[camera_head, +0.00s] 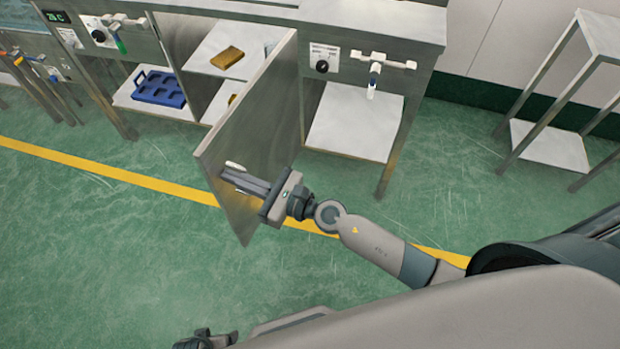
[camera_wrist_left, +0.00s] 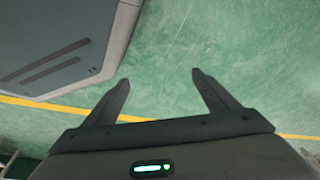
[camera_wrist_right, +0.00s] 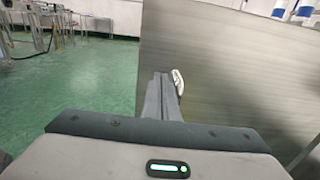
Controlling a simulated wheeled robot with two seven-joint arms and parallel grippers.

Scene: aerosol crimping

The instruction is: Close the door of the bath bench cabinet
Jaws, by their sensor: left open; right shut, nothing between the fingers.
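The cabinet door (camera_head: 250,135) is a grey metal panel standing wide open, swung out from the bench cabinet (camera_head: 212,45). A small white handle (camera_head: 235,166) sits on the door's face near its free edge. My right gripper (camera_head: 228,176) is shut and empty, its fingers at the door face just below the handle. In the right wrist view the shut fingers (camera_wrist_right: 160,90) lie beside the white handle (camera_wrist_right: 178,82), in front of the door (camera_wrist_right: 225,80); I cannot tell whether they touch it. My left gripper (camera_wrist_left: 160,85) is open and empty above the green floor.
Inside the cabinet a brown block (camera_head: 227,57) lies on the upper shelf. A blue tray (camera_head: 159,88) sits on a lower shelf to the left. A bench section with a white shelf (camera_head: 352,122) stands right of the door. Green floor (camera_head: 120,240) in front is clear.

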